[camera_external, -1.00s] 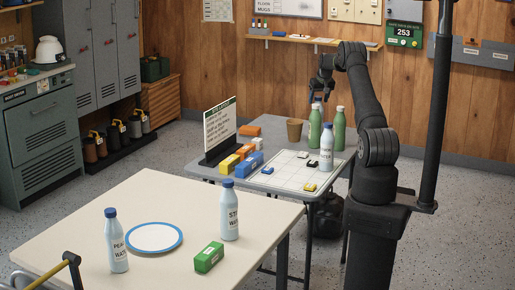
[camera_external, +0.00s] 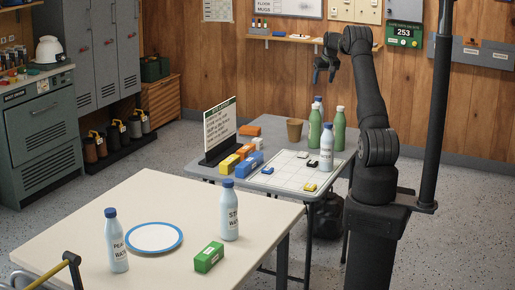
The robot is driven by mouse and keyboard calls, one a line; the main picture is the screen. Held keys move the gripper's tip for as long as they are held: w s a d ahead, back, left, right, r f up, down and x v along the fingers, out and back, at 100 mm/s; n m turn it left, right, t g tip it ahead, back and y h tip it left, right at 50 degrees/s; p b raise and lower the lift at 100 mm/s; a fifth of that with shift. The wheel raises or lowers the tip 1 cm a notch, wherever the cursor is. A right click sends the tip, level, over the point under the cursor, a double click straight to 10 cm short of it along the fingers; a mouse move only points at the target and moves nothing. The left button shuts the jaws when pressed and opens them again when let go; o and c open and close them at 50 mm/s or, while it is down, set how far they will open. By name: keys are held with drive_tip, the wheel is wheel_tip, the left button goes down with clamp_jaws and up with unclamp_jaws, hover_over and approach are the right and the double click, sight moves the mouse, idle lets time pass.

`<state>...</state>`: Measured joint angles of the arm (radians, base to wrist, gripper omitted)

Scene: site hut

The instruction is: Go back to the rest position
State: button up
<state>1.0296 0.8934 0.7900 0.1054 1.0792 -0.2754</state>
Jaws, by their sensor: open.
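My gripper (camera_external: 323,74) is open and empty.
The grey table also holds a white gridded board (camera_external: 279,177) with a bottle (camera_external: 326,148) on it, a cup (camera_external: 295,131), coloured blocks and a sign (camera_external: 219,130). A cream table (camera_external: 190,205) in front bears two bottles, a blue-rimmed plate (camera_external: 154,230) and a green box (camera_external: 209,257).

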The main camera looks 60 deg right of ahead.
sight(319, 97)
drive_tip(key=x, duration=1.2)
drive_tip(key=shift+f, duration=0.1)
wheel_tip(319, 97, up, 2)
drive_tip(key=shift+r, duration=0.65)
